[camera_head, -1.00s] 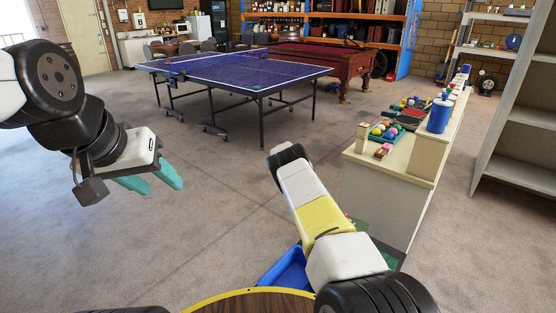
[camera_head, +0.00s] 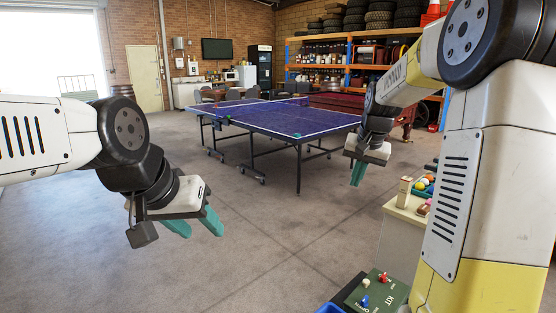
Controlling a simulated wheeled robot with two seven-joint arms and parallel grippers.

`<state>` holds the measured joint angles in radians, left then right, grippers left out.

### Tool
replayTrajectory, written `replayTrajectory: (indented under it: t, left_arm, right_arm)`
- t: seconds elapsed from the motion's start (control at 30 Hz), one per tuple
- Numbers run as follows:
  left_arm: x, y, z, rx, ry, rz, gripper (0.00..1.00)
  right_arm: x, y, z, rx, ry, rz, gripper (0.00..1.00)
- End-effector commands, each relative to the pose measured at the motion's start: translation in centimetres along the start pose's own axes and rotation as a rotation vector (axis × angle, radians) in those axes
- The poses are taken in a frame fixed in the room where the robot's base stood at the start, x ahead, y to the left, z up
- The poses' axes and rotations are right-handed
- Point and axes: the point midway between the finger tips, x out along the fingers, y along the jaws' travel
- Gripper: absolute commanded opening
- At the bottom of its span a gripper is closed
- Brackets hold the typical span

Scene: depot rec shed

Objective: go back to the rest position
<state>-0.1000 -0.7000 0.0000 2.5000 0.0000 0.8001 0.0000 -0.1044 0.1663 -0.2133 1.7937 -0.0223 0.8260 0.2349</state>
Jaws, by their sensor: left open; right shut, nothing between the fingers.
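My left gripper (camera_head: 207,222) hangs in the air at the left, with its two teal fingers apart. It is empty, and only floor shows beneath it. My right gripper (camera_head: 357,172) is at the right of centre, raised in front of the ping-pong table's right end. Its teal fingers are together and point down, with nothing seen between them. My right arm fills the right side of the view and hides part of the counter and shelves.
The blue ping-pong table (camera_head: 270,117) stands ahead. A cream counter (camera_head: 402,212) with colored balls (camera_head: 424,184) is at the right, partly behind my arm. A green kit board (camera_head: 378,296) lies at the bottom right, beside a blue bin edge (camera_head: 329,308). The grey floor (camera_head: 260,270) is open.

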Motion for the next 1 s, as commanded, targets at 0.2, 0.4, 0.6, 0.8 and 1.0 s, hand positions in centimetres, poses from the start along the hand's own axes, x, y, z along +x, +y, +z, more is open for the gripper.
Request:
replayTrajectory:
  t: [0.2,0.4,0.6,0.8,1.0]
  left_arm:
    - [0.0,0.0,0.0,0.0,0.0,0.0,0.48]
    - [0.0,0.0,0.0,0.0,0.0,0.0,0.48]
    - [0.0,0.0,0.0,0.0,0.0,0.0,0.48]
    - [0.0,0.0,0.0,0.0,0.0,0.0,0.48]
    - [0.0,0.0,0.0,0.0,0.0,0.0,0.48]
  right_arm:
    - [-7.5,-0.7,8.8,-0.124,0.053,-0.098,0.0]
    - [-11.0,-0.5,17.5,-0.255,0.109,-0.147,0.0]
    - [-11.8,0.3,23.8,-0.353,0.156,-0.159,0.0]
    - [-11.6,0.6,26.0,-0.388,0.171,-0.158,0.0]
    - [-11.6,0.7,26.1,-0.389,0.171,-0.158,0.0]
